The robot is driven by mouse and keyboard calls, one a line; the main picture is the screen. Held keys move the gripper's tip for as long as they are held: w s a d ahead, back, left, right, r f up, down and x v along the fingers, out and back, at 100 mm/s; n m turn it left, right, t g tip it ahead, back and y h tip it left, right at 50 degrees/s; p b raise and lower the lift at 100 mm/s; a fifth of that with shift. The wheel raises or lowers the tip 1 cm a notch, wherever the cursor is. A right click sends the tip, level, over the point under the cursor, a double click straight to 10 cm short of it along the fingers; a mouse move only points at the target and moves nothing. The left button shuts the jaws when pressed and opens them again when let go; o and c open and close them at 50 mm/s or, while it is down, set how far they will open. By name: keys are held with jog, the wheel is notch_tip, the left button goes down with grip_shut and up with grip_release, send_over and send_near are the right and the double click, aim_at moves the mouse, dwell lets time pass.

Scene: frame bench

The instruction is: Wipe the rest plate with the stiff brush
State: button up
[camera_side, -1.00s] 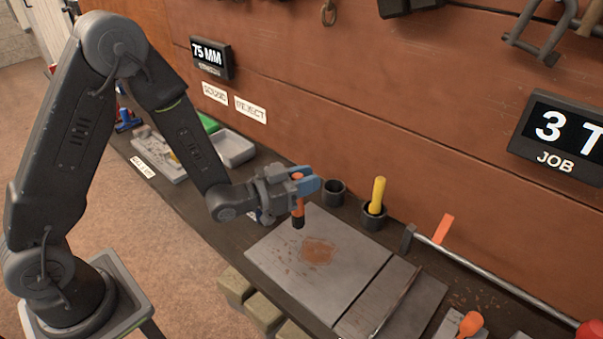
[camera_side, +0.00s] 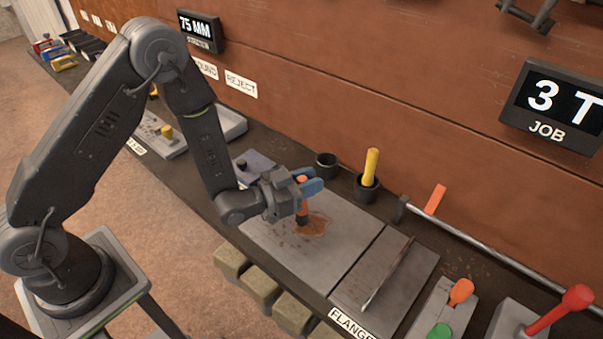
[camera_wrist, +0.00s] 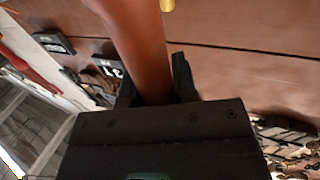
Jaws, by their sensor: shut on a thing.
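My gripper (camera_side: 309,181) is shut on the stiff brush (camera_side: 302,207), which has an orange handle and a dark head. The brush is held roughly upright, head down, over the grey rest plate (camera_side: 345,255). I cannot tell whether the bristles touch the plate. In the wrist view, the brush handle (camera_wrist: 143,45) rises between the two dark fingers of my gripper (camera_wrist: 157,88); the bristles are hidden there.
An empty dark cup (camera_side: 327,166) and a cup holding a yellow-handled tool (camera_side: 370,168) stand behind the plate. A darker plate (camera_side: 400,262) with a thin strip lies to the right. A metal rod (camera_side: 480,245) runs along the back right. Several blocks (camera_side: 262,290) line the front.

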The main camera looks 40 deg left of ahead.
jog(key=shift+d, duration=3.9)
jog(key=shift+w+a, duration=0.6)
jog(key=shift+a, duration=4.9)
jog(key=shift+d, duration=5.4)
jog(key=shift+w+r, duration=0.2)
jog(key=shift+r, duration=1.8)
jog(key=shift+w+r, duration=0.2)
jog(key=shift+r, duration=1.8)
